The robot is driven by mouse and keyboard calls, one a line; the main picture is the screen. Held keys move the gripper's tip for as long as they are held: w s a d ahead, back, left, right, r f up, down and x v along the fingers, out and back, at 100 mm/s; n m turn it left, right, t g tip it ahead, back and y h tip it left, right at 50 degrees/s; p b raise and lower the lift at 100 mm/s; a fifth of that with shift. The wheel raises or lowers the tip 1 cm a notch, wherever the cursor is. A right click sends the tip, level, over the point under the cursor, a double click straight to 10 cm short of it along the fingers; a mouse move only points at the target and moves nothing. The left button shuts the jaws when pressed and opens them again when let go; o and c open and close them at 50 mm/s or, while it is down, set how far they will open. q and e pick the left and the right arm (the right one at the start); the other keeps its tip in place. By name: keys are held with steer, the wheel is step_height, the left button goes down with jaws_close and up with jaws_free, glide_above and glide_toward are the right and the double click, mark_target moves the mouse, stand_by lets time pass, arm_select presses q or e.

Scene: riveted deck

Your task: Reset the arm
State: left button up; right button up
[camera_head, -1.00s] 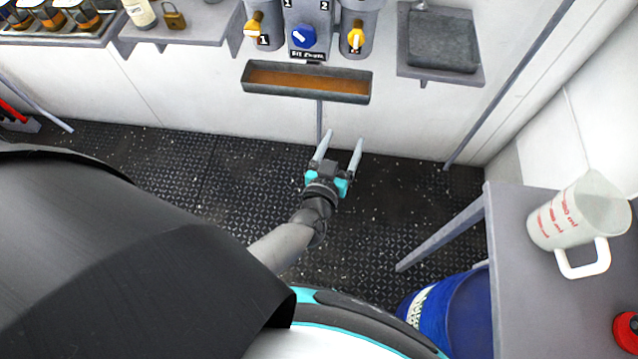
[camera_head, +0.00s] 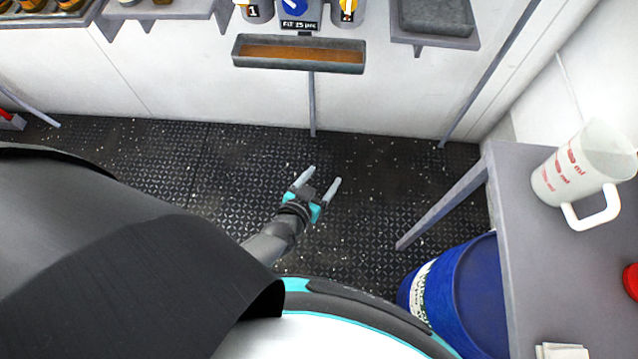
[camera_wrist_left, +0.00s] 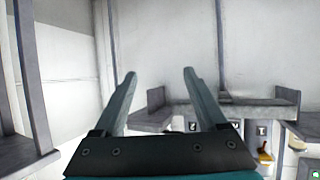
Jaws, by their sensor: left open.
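My left gripper (camera_head: 320,180) is open and empty, held above the dark patterned floor in the head view. Its two grey fingers stand apart and point up the picture toward the wall. The left wrist view also shows the two spread fingers (camera_wrist_left: 160,90) with nothing between them. My right gripper is not in view.
A grey trough (camera_head: 298,66) with an orange-brown inside hangs on the wall below the dispensers. At right, a grey table (camera_head: 525,235) bears a measuring jug (camera_head: 578,172). A blue barrel (camera_head: 470,295) stands beside the table. The floor (camera_head: 380,165) around the gripper is clear.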

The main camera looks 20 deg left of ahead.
arm_select(q)
steer(key=shift+s+a+f, duration=0.1)
steer(key=shift+s+f, duration=0.1)
steer(key=shift+f, duration=0.1)
stand_by(0.4)
steer(key=s+a+f+g, duration=0.2)
steer(key=s+f+g, duration=0.2)
steer(key=s, duration=0.6)
steer(key=s+a+f+g+y, duration=0.1)
steer(key=s+a+f+g, duration=0.1)
steer(key=s+f, duration=0.5)
steer(key=s+a+f+m+g, duration=0.1)
steer(key=s+f+g, duration=0.4)
steer(key=s, duration=0.9)
steer(key=shift+s+a+f+g, duration=0.3)
steer(key=shift+a+f, duration=0.3)
steer(key=shift+f, duration=0.15)
